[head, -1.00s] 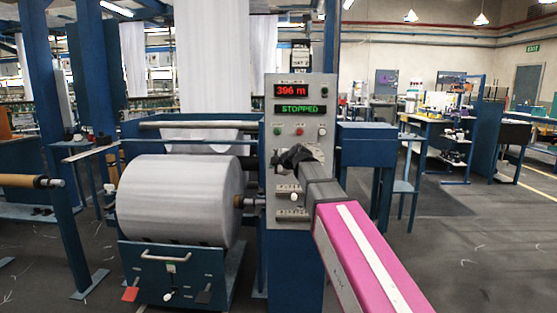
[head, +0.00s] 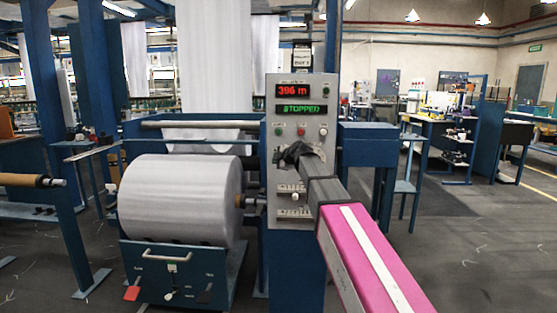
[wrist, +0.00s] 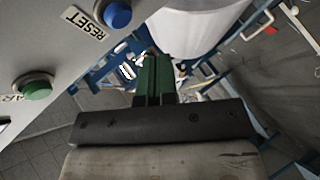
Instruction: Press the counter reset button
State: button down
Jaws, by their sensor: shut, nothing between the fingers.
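The blue reset button (wrist: 117,14), labelled RESET, is at the top left of the wrist view, on a grey panel face. I cannot make it out in the head view, where my gripper and arm cover part of the control panel (head: 284,214). My gripper (wrist: 154,66) is shut and empty, with its green fingers together. In the wrist view the fingertips are apart from the blue button, to its lower right. In the head view my dark gripper (head: 282,156) is in front of the panel's middle, below the button row.
A green button (wrist: 35,87) is on the same panel, its label partly cut off. The red display (head: 293,91) reads 396 m and the green one (head: 300,109) reads STOPPED. A large white fabric roll (head: 180,200) is left of the panel. Open floor (head: 470,240) is at the right.

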jog(key=shift+w, duration=1.3)
jog(key=shift+w, duration=0.1)
dwell(0.9)
jog(key=shift+w, duration=0.35)
jog(key=shift+w+d, duration=0.1)
jog(key=shift+w, duration=0.35)
dwell(0.8)
jog(key=shift+s, duration=0.9)
jog(key=shift+s, duration=0.1)
jog(key=s, duration=0.4)
jog(key=shift+s, duration=0.4)
